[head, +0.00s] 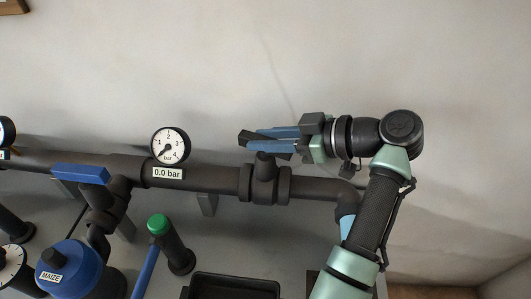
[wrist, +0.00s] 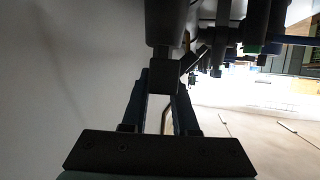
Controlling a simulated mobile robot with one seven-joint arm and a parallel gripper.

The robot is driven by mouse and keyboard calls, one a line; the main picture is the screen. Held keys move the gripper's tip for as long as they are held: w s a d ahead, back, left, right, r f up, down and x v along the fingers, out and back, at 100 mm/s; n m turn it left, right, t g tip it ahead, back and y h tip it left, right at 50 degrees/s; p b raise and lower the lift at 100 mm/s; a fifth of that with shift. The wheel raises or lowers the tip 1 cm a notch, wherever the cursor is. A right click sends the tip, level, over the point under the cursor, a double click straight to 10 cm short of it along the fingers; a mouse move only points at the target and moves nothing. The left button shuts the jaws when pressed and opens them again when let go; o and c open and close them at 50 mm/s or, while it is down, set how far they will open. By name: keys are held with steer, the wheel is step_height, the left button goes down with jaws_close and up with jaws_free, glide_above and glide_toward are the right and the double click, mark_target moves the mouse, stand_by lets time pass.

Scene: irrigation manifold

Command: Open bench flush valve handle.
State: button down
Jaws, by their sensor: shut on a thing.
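The bench flush valve (head: 264,178) is a dark tee fitting with a short upright stem, at the right part of the dark pipe. My gripper (head: 256,139) reaches in from the right, its blue fingers lying level above the stem. It is shut on the valve handle, which the fingers mostly hide in the head view. In the wrist view, a dark block-like part of the handle (wrist: 163,80) sits at the tips of my gripper (wrist: 162,84), below a dark cylinder. How far the handle is turned cannot be told.
A round gauge (head: 170,145) above a "0.0 bar" label (head: 168,174) sits left of the valve. Farther left is another valve with a blue lever (head: 80,174). A green-capped post (head: 158,225), a blue MAIZE canister (head: 70,270) and a black tray (head: 232,287) stand in front. The pale wall is close behind.

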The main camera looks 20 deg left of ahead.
steer(key=shift+f+n+g+h+b, duration=0.1)
steer(key=shift+n+g+h+b, duration=0.2)
steer(key=shift+n+g+b, duration=1.4)
steer(key=shift+g, duration=0.4)
steer(key=c, duration=0.7)
jaws_free()
steer(key=shift+r, duration=0.2)
